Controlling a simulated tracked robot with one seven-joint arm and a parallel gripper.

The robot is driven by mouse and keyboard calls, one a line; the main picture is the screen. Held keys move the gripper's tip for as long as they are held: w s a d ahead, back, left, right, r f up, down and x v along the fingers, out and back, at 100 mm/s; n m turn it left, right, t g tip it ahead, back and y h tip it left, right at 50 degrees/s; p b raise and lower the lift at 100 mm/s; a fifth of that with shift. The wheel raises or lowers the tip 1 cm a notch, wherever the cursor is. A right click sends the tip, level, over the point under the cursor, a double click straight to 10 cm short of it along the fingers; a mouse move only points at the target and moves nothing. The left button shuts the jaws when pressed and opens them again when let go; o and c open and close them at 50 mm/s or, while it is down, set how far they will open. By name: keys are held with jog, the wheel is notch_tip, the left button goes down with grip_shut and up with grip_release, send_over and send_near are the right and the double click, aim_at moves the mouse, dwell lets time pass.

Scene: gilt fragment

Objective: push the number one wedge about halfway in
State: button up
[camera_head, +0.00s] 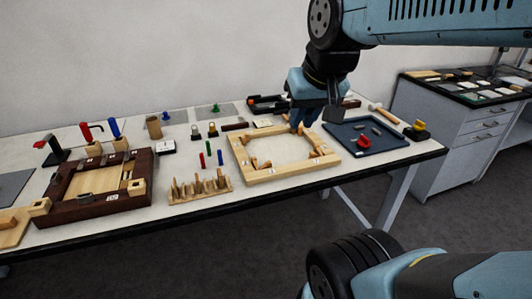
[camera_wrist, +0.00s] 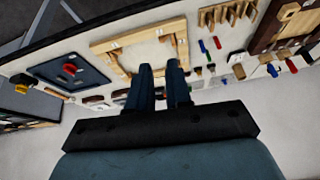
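The light wooden frame (camera_head: 294,174) lies flat on the workbench, with small white labels at its corners and short wooden pieces at the inner edges, such as one at the front left (camera_head: 264,165). I cannot read the label numbers, so I cannot tell which piece is the number one wedge. My gripper (camera_head: 299,127) points down at the frame's back right corner and hides part of it. I cannot tell whether it touches. In the wrist view the frame (camera_wrist: 108,45) lies beyond my two fingers (camera_wrist: 161,70), which stand slightly apart with no object visible between them.
A dark blue tray (camera_head: 372,149) holding a red item lies right of the frame. A wooden rack of pegs (camera_head: 200,196) stands front left, with coloured sticks behind it. A dark wooden frame (camera_head: 68,210) lies left. A mallet (camera_head: 383,114) lies near the right end.

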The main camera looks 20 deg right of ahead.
jog(key=w+d+f+m+g, duration=0.1)
jog(key=w+m, duration=0.2)
jog(key=w, duration=0.1)
jog(key=w+d+f+m+g+y, duration=0.1)
jog(key=w+d+f+m, duration=0.1)
jog(key=w, duration=0.2)
jog(key=w+d+f+m+g+y, duration=0.1)
jog(key=w+m, duration=0.2)
jog(key=w, duration=0.1)
jog(key=shift+d+f+m, duration=0.15)
jog(key=shift+f+m, duration=0.15)
jog(key=shift+f, duration=0.1)
grip_shut()
jog(key=w+d+f+m+g+y, duration=0.2)
jog(key=w+d+f+m, duration=0.55)
jog(key=w+f, duration=0.25)
jog(key=m, duration=0.1)
send_near(269, 166)
jog(key=d+f, duration=0.1)
jog(key=f, duration=0.1)
jog(key=d+f, duration=0.1)
jog(key=w+d+f, duration=0.1)
jog(key=d+f, duration=0.1)
jog(key=shift+f, duration=0.3)
jog(key=shift+a+f, duration=0.1)
jog(key=shift+a, duration=2.05)
